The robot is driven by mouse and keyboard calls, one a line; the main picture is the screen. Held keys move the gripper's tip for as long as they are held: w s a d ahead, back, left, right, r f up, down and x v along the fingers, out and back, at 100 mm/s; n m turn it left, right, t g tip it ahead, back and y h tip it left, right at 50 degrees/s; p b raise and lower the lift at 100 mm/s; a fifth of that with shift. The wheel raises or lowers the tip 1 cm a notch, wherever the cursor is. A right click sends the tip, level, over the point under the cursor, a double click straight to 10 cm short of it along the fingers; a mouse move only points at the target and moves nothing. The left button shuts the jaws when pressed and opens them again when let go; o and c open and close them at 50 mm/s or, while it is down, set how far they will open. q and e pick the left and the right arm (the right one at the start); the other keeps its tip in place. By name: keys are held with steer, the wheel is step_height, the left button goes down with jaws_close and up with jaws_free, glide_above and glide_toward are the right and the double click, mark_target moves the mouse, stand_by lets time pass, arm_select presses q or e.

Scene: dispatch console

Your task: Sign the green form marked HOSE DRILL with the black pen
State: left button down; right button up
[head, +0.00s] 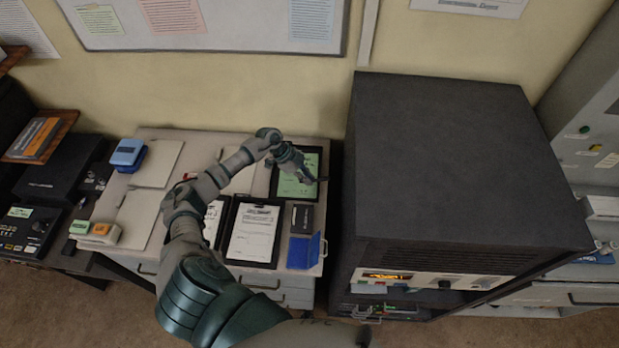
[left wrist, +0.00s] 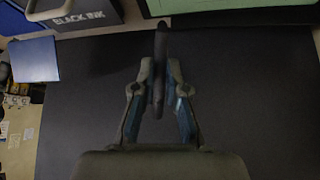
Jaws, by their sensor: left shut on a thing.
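The green form (head: 290,187) lies on a black clipboard at the back right of the desk; my gripper and arm cover part of it and its heading is too small to read. Its green edge also shows at the top of the left wrist view (left wrist: 230,6). My left gripper (head: 312,180) is over the right part of that clipboard. In the left wrist view my left gripper (left wrist: 160,85) is shut on the black pen (left wrist: 161,48), which sticks out beyond the fingertips. I cannot tell whether the pen touches anything. My right gripper is not in view.
A box lettered BLACK INK (left wrist: 75,18) and a blue open case (head: 304,252) stand in front of the green form. A clipboard with a white form (head: 253,232) lies to their left. A tall dark cabinet (head: 455,170) stands close on the right, limiting room there.

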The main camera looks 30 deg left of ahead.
arm_select(q)
steer(key=n, duration=0.1)
steer(key=a+t, duration=0.1)
steer(key=s+a+n, duration=0.1)
steer(key=shift+a+r+n+t, duration=0.25)
steer(key=shift+r+n+t, duration=0.05)
steer(key=shift+t, duration=0.1)
step_height(320, 180, down, 6)
steer(key=b, duration=0.6)
steer(key=shift+a+r, duration=0.15)
steer(key=shift+f, duration=0.3)
stand_by(0.9)
steer(key=shift+w, duration=0.1)
steer(key=shift+w+d+r+p, duration=0.1)
steer(key=shift+w+d+p, duration=0.1)
steer(key=shift+d+p, duration=0.2)
steer(key=shift+w, duration=0.1)
